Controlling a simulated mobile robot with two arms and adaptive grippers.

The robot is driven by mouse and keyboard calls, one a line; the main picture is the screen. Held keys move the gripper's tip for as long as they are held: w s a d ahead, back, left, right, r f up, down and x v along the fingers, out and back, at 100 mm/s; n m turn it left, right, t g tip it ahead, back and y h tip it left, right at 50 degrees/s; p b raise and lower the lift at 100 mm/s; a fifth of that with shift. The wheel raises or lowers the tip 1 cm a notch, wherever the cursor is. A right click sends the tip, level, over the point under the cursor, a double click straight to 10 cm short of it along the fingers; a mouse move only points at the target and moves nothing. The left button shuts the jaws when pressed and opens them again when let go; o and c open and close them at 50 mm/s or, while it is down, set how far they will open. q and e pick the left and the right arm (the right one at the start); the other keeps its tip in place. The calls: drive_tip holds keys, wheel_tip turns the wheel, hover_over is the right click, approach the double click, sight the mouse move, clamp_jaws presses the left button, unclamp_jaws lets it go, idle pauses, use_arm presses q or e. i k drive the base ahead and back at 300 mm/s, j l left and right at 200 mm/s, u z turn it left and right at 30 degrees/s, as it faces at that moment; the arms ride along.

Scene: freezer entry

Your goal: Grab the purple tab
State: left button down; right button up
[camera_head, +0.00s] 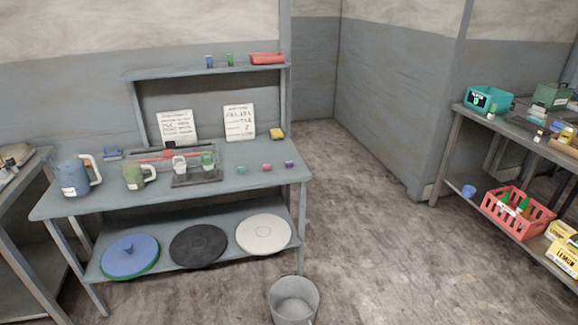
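A small purple tab (289,163) sits on the grey workbench top (225,195) near its right end. To its left in a row are a small red or pink tab (267,167) and a small green tab (241,170). The purple tab stands apart from them, and nothing covers it. Neither of my grippers shows in the head view.
A yellow sponge-like block (277,134) is behind the tab. A grey bucket (294,300) stands on the floor in front. Floor to the right is clear.

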sight(288, 164)
drive_tip(key=i+j+z, duration=0.15)
drive_tip(key=i+j, duration=1.1)
